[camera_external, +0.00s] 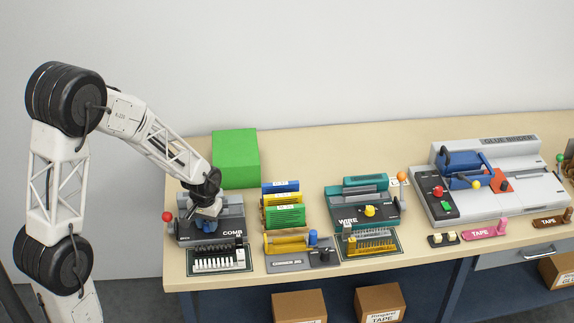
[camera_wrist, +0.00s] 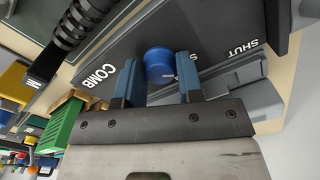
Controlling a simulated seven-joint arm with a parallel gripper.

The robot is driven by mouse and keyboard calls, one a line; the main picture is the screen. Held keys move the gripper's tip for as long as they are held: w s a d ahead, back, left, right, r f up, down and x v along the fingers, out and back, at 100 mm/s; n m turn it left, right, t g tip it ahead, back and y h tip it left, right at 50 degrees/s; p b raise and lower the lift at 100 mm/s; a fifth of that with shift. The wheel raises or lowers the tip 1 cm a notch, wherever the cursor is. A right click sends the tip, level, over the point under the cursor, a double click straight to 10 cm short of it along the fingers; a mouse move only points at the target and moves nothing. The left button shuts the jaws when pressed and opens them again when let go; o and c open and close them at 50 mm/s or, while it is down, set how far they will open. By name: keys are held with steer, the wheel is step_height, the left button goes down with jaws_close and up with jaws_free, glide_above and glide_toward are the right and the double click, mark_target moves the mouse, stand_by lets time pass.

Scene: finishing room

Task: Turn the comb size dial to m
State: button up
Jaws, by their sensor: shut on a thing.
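The comb machine (camera_external: 226,217) is a dark grey unit lettered COMB at the left end of the bench. Its top plate fills much of the wrist view (camera_wrist: 215,35). The round blue dial (camera_wrist: 159,60) sits on that plate, between the two blue fingers of my gripper (camera_wrist: 155,82). My gripper is shut on the dial. In the external view my gripper (camera_external: 206,221) reaches down onto the machine's top, and the dial is hard to tell from the blue fingers there. The size marks around the dial are mostly hidden; I cannot read its setting.
A red-knobbed lever (camera_external: 167,216) stands at the machine's left side. A green block (camera_external: 236,158) is behind it. A tray of combs (camera_external: 217,260) lies in front. Coloured binders (camera_external: 283,205) and the WIRE machine (camera_external: 362,207) stand to the right, with the glue binder (camera_external: 500,185) beyond.

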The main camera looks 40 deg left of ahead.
mark_target(207, 224)
steer(key=m, duration=0.6)
steer(key=shift+m, duration=0.3)
stand_by(0.4)
steer(key=o, duration=0.9)
steer(key=shift+r, duration=0.1)
steer(key=shift+r, duration=3.8)
